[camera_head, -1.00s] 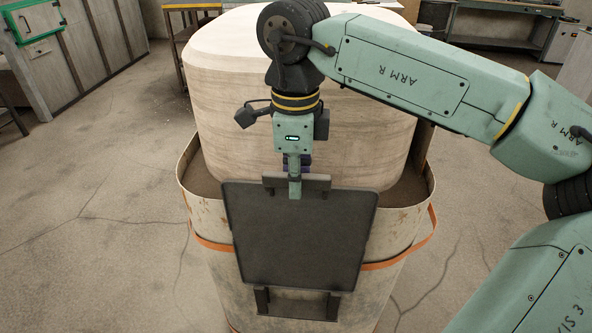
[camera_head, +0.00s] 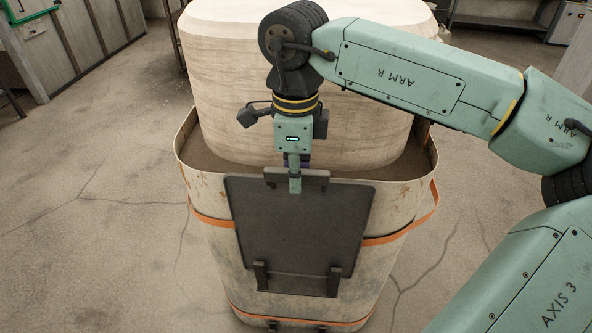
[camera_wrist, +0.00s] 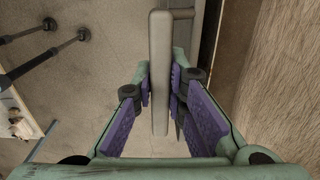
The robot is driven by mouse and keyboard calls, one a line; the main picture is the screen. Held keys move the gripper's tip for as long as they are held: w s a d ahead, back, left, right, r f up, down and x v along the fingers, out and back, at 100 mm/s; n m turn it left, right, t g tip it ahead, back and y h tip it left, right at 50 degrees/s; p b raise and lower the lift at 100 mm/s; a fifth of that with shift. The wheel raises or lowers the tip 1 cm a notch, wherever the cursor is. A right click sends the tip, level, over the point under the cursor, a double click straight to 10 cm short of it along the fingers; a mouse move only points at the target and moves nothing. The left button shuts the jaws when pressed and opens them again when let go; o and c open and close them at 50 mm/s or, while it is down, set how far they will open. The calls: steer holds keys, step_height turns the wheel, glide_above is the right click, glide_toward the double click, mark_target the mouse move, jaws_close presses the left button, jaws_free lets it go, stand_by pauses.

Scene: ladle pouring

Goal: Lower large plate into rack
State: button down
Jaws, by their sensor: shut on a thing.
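The large plate (camera_head: 297,225) is a dark, flat panel hanging nearly upright against the front of a big worn container. My gripper (camera_head: 295,186) is shut on the raised bar (camera_head: 315,178) at its top edge. In the wrist view my gripper (camera_wrist: 160,88) has its purple pads on both sides of the bar (camera_wrist: 160,60). The rack (camera_head: 298,275) is a dark frame low on the container with two upright prongs. The prongs stand in front of the plate's lower edge and overlap it. Whether the plate rests on the rack's bottom cannot be told.
The container (camera_head: 195,165) has a rusty rim and orange bands (camera_head: 410,230). A large pale block (camera_head: 300,110) stands in it, close behind my gripper. Cracked concrete floor (camera_head: 100,220) is open on the left. Benches stand at the back.

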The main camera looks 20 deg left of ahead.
steer(key=shift+f+b, duration=2.3)
steer(key=shift+f, duration=0.65)
steer(key=shift+f+b, duration=0.4)
steer(key=shift+b, duration=0.05)
steer(key=c, duration=1.8)
jaws_free()
steer(key=shift+o, duration=1.3)
steer(key=shift+f, duration=0.15)
step_height(320, 180, up, 12)
steer(key=shift+s+r, duration=0.15)
